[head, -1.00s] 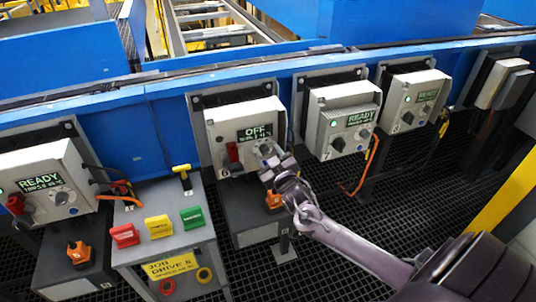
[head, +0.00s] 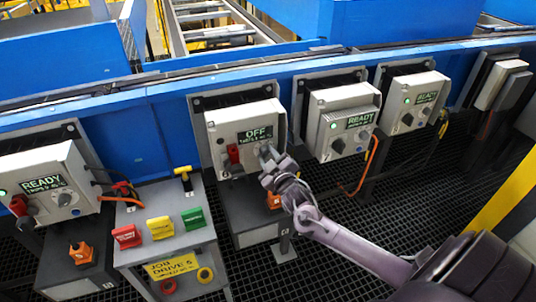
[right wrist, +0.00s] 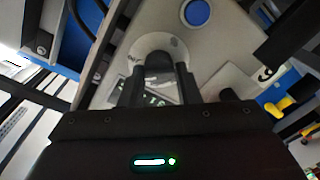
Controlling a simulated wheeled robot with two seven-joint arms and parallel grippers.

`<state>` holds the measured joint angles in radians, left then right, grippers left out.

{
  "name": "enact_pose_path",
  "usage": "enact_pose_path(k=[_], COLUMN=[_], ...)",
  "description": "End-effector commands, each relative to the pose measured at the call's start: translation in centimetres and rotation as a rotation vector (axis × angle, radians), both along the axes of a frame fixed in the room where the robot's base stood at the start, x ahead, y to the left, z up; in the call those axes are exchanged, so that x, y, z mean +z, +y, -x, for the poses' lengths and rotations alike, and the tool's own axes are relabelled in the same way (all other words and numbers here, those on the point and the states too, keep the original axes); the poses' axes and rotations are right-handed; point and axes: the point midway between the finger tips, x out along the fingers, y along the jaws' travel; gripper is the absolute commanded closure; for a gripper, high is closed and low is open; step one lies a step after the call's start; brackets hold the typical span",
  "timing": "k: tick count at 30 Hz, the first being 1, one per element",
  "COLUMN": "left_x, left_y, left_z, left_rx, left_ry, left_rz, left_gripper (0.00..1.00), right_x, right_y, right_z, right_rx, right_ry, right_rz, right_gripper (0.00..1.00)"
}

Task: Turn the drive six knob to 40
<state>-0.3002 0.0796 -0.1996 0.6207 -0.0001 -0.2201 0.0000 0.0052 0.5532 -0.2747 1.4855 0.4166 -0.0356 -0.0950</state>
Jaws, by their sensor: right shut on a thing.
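The drive box (head: 215,120) in the middle of the row has a display (head: 256,135) reading OFF; its smaller second line is too small to read. A red switch (head: 233,154) sits at its lower left. My right gripper (head: 268,158) is at the lower right of this box, shut on its knob. In the right wrist view the dark knob (right wrist: 159,62) is between the two fingers (right wrist: 158,85), in front of a pale round dial plate (right wrist: 148,42). The pointer reading is hidden. My left gripper is not in view.
Neighbouring drive boxes (head: 343,102) (head: 420,82) (head: 30,165) show READY. A grey stand (head: 150,220) holds red, yellow and green blocks and a yellow card (head: 172,267) reading JOB DRIVE 6. A blue rail (head: 165,125) runs behind. An orange cable (head: 365,175) hangs at right.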

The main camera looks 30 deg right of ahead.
Motion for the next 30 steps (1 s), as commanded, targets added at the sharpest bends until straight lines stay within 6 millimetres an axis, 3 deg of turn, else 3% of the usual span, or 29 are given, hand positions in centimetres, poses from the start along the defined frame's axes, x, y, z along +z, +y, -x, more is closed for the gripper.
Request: enact_pose_path(k=[30], left_x=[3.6], left_y=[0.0], left_z=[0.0], left_rx=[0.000], left_ry=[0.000], left_rz=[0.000], left_gripper=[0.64], right_x=[0.2], right_y=[0.1], right_z=[-0.1], right_rx=[-0.001], right_ry=[0.224], right_rz=[0.940], right_gripper=[0.93])
